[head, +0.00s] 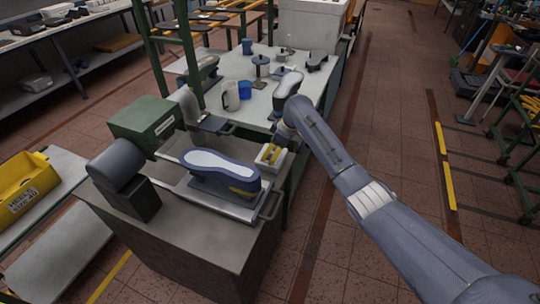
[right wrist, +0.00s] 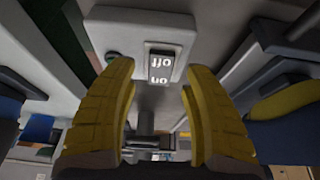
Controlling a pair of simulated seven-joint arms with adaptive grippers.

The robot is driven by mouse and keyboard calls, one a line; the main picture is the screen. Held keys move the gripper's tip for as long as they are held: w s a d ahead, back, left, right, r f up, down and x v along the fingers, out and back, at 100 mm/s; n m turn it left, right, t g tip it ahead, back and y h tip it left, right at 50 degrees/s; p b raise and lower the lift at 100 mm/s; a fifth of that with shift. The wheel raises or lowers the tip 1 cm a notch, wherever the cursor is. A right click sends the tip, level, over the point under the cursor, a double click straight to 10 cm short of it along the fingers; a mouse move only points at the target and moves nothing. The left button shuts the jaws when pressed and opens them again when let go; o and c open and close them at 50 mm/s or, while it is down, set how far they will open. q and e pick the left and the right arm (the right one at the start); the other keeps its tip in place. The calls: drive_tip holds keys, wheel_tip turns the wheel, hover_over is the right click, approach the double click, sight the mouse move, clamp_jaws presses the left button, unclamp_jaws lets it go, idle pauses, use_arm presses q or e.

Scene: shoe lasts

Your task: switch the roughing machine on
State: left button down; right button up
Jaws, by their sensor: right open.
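The roughing machine (head: 147,122) has a green housing and a grey bench body. Its white switch box (head: 264,162) sits at the bench's right side in the head view. In the right wrist view the switch (right wrist: 161,66) is a small rocker with upside-down "off" and "on" lettering, off above on. My right gripper (head: 273,152) is at the switch box. In the right wrist view its two yellow fingers (right wrist: 157,95) are apart with nothing between them, and the switch shows just beyond their tips. I cannot tell whether they touch it. My left gripper is not in view.
A white table (head: 265,105) behind holds a jug (head: 231,96), a blue cup (head: 245,89) and another last (head: 288,87).

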drive_tip(key=shift+x, duration=0.85)
drive_tip(key=shift+c, duration=0.4)
